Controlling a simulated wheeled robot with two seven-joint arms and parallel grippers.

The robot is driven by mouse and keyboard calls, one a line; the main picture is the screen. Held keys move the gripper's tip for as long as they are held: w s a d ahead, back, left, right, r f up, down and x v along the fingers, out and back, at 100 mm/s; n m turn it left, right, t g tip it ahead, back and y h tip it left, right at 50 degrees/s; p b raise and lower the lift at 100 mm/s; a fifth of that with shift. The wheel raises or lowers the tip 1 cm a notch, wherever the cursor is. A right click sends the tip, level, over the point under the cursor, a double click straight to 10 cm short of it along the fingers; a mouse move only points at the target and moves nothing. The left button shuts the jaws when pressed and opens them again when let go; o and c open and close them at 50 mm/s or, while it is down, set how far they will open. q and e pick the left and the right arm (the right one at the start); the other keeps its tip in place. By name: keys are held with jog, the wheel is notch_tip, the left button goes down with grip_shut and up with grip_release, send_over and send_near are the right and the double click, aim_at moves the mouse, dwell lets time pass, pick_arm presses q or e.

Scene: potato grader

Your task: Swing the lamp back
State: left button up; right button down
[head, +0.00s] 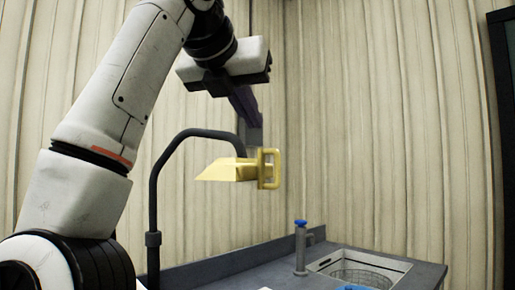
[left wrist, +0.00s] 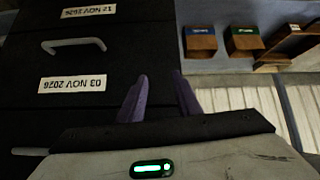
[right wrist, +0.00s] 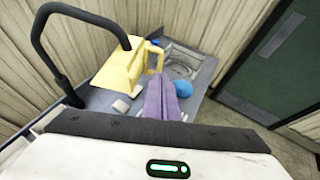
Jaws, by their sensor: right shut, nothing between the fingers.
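The lamp has a yellow shade (head: 226,171) with a yellow loop handle (head: 275,168) on its right end, and hangs from a dark bent arm (head: 155,190). The right wrist view also shows the shade (right wrist: 118,70) and the handle (right wrist: 160,60). My right gripper (head: 252,132) is shut and empty, just above the handle in the head view; whether it touches is unclear. Its purple fingers (right wrist: 168,98) lie together beside the handle in the right wrist view. My left gripper (left wrist: 160,92) is open and empty, before dark drawers, away from the lamp.
A grey counter (head: 215,268) holds a basin (head: 360,264) and a blue-topped tap (head: 301,245). A blue round thing (right wrist: 181,87) lies near the right fingers in that view. Dark drawers (left wrist: 120,65) with dated labels and two small boxes (left wrist: 200,42) face the left wrist.

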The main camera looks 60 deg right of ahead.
aim_at(276, 153)
jog(key=x, duration=1.2)
jog(key=shift+d+r+p, duration=0.25)
jog(key=shift+d+p, duration=0.05)
jog(key=shift+d, duration=0.25)
jog(key=shift+w+d+f, duration=0.1)
jog(key=shift+w+d, duration=0.05)
jog(key=shift+d, duration=0.3)
pick_arm(q)
jog(key=shift+s+a, duration=0.1)
jog(key=shift+s, duration=0.25)
pick_arm(e)
jog(key=shift+d, duration=0.1)
